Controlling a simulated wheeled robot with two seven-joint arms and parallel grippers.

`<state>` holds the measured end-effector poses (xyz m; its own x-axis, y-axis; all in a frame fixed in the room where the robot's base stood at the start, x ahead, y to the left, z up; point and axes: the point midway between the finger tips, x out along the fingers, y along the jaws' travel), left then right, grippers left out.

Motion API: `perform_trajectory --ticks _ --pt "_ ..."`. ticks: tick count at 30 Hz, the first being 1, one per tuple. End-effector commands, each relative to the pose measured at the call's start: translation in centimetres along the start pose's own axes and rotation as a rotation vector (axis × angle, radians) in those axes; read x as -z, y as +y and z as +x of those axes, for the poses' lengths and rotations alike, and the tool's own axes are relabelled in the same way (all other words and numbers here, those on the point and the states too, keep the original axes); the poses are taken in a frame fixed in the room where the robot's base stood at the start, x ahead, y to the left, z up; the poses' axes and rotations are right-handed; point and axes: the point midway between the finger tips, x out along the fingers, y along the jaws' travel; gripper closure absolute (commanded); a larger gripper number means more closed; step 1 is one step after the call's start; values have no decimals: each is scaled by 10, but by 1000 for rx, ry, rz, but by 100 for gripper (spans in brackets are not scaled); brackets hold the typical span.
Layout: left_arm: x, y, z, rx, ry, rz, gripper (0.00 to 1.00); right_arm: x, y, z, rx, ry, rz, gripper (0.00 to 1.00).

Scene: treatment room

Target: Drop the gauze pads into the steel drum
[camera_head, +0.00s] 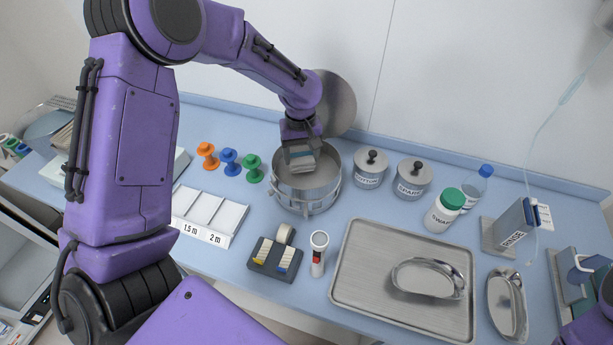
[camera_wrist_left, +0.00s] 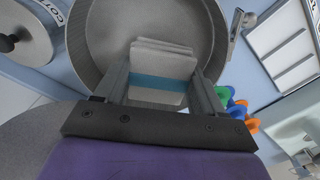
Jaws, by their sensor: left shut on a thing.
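The steel drum (camera_head: 308,200) stands open near the back of the counter, its round lid (camera_head: 338,103) tilted up behind it. My left gripper (camera_head: 301,155) is over the drum's mouth, pointing down. It is shut on the gauze pads (camera_head: 301,164), a pale stack. In the left wrist view the gauze pads (camera_wrist_left: 162,65) have a blue band and sit between the two fingers (camera_wrist_left: 155,85), with the drum's round wall (camera_wrist_left: 100,40) around and beyond them. The stack's exact height against the rim is hard to tell. My right gripper is out of view.
Two lidded steel canisters (camera_head: 370,172) (camera_head: 411,180) stand right of the drum. Orange, blue and green spools (camera_head: 229,160) and a white divided tray (camera_head: 210,212) are to the left. A tape dispenser (camera_head: 274,256), a torch-like tube (camera_head: 318,254) and a steel tray (camera_head: 372,262) lie in front.

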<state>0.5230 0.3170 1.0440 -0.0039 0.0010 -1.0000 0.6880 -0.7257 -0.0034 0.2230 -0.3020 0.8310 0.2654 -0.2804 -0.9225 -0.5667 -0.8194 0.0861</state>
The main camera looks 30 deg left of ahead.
Motion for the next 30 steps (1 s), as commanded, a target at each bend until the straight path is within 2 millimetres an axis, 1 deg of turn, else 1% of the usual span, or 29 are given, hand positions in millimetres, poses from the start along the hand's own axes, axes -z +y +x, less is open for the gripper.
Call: perform_trajectory --ticks 2,3,5,6,14,17,20,24,27,30 --pt "1 0 0 0 0 -1 60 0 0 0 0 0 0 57" --pt "1 0 0 0 0 -1 24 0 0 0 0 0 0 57" --pt "1 0 0 0 0 -1 5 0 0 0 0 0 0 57" --pt "0 0 0 0 0 -1 1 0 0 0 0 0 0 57" --pt "0 -1 -1 -1 0 -2 1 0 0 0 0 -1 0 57" --pt "1 -1 -11 -2 4 0 1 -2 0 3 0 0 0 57" --pt "0 -1 -31 -5 8 0 1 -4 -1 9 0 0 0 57" --pt "-2 -3 -67 -6 8 -1 1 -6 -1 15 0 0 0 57" --pt "-3 -4 -87 -5 8 -1 1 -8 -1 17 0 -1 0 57" --pt "-3 -4 -102 -5 7 -1 1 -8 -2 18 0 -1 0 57"
